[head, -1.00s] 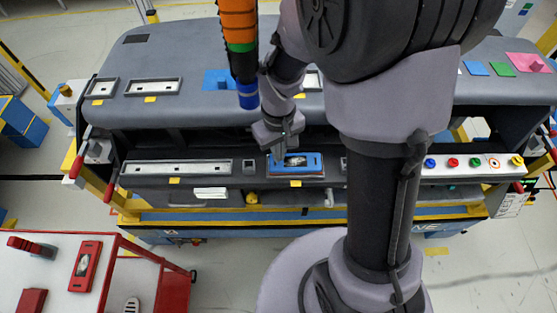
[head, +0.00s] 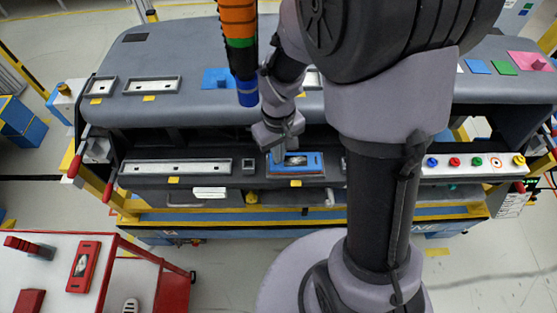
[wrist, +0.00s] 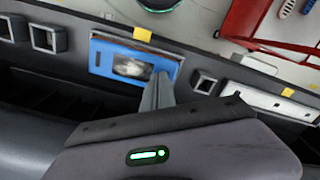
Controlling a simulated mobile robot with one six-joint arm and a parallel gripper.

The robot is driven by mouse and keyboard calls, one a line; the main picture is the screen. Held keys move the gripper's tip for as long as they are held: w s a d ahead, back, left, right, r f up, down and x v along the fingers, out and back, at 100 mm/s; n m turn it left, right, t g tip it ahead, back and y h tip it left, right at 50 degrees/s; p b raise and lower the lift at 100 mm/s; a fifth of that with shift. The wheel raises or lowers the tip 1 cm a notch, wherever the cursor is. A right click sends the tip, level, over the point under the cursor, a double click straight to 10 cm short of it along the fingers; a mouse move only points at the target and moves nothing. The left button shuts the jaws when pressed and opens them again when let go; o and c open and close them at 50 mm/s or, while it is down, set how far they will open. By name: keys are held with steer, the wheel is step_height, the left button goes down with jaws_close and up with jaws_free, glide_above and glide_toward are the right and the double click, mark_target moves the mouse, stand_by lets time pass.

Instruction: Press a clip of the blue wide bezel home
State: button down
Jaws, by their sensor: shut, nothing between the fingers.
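The blue wide bezel (head: 312,161) lies over a slot in the front face of the dashboard, with a grey and white picture-like patch in its middle. It also shows in the wrist view (wrist: 103,58), left of the fingers. My gripper (head: 277,159) is shut and empty, its fingertips at the bezel's left end in the head view. In the wrist view the closed fingers (wrist: 158,90) reach the bezel's right end and hide that part of it. I cannot tell whether the tips touch it or whether its clips sit flush.
A small square socket (head: 249,167) and a long grey framed slot (head: 178,168) lie to the left. A white strip with coloured buttons (head: 465,162) lies to the right. A red cart (head: 110,270) stands at the lower left.

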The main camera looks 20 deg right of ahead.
steer(key=shift+f+b, duration=0.55)
steer(key=shift+f, duration=0.1)
stand_by(1.4)
stand_by(0.4)
step_height(320, 180, up, 8)
steer(key=p, duration=0.6)
steer(key=shift+p, duration=0.35)
stand_by(0.6)
